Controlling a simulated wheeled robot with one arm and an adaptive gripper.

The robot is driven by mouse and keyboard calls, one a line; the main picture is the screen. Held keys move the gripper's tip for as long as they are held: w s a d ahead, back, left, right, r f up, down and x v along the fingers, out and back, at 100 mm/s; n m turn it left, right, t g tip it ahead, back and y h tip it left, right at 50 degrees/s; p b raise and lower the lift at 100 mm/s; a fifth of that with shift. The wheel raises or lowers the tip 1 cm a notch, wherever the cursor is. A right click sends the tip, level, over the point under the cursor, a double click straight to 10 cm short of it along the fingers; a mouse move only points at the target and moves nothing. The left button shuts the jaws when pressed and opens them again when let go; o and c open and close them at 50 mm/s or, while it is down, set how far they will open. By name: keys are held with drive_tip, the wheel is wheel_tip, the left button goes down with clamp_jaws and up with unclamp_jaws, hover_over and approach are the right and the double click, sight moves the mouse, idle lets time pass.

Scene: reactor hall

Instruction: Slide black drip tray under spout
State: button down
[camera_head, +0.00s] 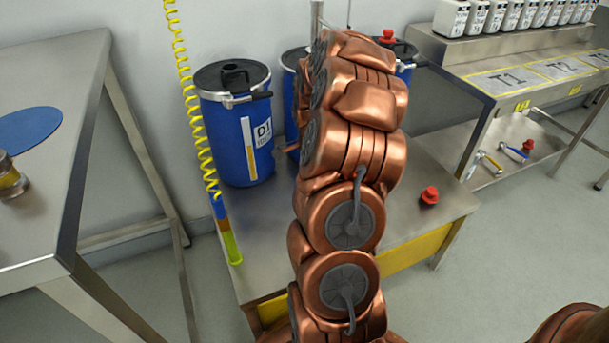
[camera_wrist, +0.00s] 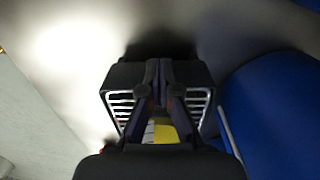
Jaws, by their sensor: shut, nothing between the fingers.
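The black drip tray (camera_wrist: 120,104) is in the wrist view, a dark box with pale slats showing on both sides of my fingers. My gripper (camera_wrist: 159,76) is shut and empty, its fingertips over the middle of the tray. Whether they touch it I cannot tell. In the head view my copper arm hides the gripper, the tray and most of the middle drum (camera_head: 291,60). I cannot make out a spout for certain.
A blue drum marked D1 (camera_head: 232,150) stands on the low steel bench (camera_head: 270,225); a blue drum (camera_wrist: 275,110) is close right in the wrist view. A red cap (camera_head: 429,195) lies on the bench. A yellow coiled hose (camera_head: 197,130) hangs left of D1.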

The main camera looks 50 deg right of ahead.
drive_tip(key=shift+s+d, duration=0.1)
drive_tip(key=shift+d, duration=0.1)
drive_tip(key=a, duration=0.1)
drive_tip(key=w+a, duration=0.1)
drive_tip(key=a, duration=0.1)
drive_tip(key=shift+w+a+r, duration=0.35)
drive_tip(key=shift+a, duration=0.05)
wheel_tip(320, 180, up, 9)
drive_tip(key=p, duration=0.2)
drive_tip(key=shift+r, duration=0.15)
